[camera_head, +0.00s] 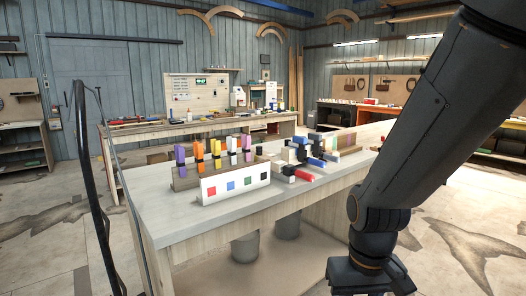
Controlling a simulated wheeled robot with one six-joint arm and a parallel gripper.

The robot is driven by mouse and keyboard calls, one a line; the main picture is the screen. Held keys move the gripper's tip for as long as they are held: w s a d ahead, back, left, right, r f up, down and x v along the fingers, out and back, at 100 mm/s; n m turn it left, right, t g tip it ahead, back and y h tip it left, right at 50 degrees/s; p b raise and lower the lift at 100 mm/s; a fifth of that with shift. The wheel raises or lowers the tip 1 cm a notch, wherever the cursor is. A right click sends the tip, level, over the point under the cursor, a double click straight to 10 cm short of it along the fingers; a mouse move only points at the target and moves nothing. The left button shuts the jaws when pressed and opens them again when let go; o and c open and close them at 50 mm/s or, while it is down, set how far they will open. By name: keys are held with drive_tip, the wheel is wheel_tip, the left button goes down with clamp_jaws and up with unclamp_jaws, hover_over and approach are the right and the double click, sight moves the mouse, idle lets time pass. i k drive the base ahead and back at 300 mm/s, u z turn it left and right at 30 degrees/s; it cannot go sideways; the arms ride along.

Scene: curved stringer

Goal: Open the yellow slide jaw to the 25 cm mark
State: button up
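Several upright coloured pieces with dark bands stand in a row behind a white panel (236,182) marked with coloured squares. No 25 cm mark is legible. My arm comes down the right side of the picture, in front of the bench. My gripper's fingers are not visible; the arm runs out of the bottom edge.
The pieces stand on a pale workbench (190,232). Dark, blue and white blocks with a red block (303,175) lie right of the panel. The bench's near left top is clear. A dark upright tube (92,190) stands at left. Other benches line the walls.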

sight(259, 149)
drive_tip(key=z, duration=0.55)
drive_tip(key=i, duration=0.8)
drive_tip(key=u, duration=0.2)
